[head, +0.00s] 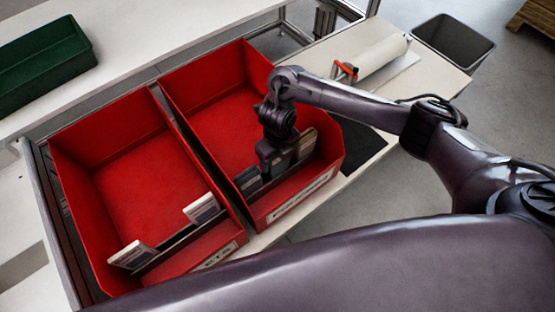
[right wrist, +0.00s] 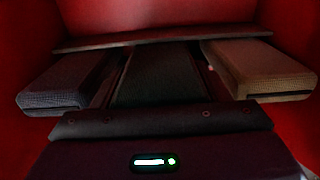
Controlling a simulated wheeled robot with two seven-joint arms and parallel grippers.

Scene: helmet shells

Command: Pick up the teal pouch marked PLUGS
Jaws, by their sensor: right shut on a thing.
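My right gripper (head: 276,152) points down inside the right red bin, at the row of pouches near its front wall. It is shut on the middle pouch, a dark teal one (head: 280,168), which also shows between the other two in the right wrist view (right wrist: 158,75). No PLUGS marking is legible on it. A blue-grey pouch (head: 248,181) stands on its left and a tan pouch (head: 305,145) on its right. Both also show in the right wrist view, the blue-grey one (right wrist: 65,82) and the tan one (right wrist: 258,68). My left gripper is out of view.
The left red bin (head: 110,147) holds two pale packets, one at front left (head: 131,254) and one at right (head: 201,208). A green tray (head: 42,62) lies at far left. A white roll (head: 382,57) with an orange-red tool (head: 346,70) lies behind my right arm. A grey waste bin (head: 452,42) stands beyond.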

